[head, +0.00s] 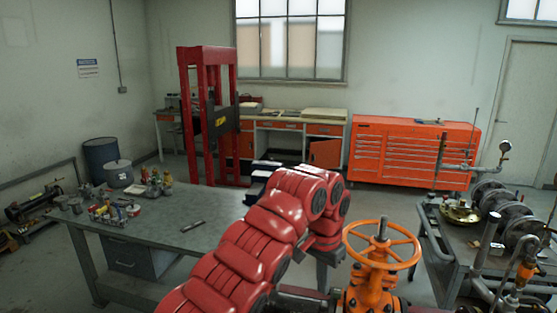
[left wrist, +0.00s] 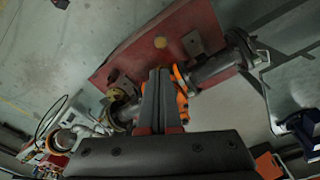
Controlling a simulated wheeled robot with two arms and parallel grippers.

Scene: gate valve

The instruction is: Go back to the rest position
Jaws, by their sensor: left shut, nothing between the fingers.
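The gate valve has an orange handwheel (head: 381,242) on top of an orange body (head: 368,290), at the lower right of centre in the head view. My red left arm rises from the bottom of the head view and bends down just left of the handwheel. In the left wrist view, my left gripper (left wrist: 161,76) is shut, its two dark fingers together with nothing between them. Behind the fingers part of the orange valve (left wrist: 181,82) shows, with grey pipe (left wrist: 215,68) and a red plate (left wrist: 150,45). The fingers hide much of the valve. My right gripper is not in view.
A grey workbench (head: 160,222) with cans and small tools stands at the left. A dark cart (head: 440,235) with pipe parts stands right of the valve. A red press frame (head: 187,120) and an orange tool cabinet (head: 412,150) stand behind. Open floor lies between.

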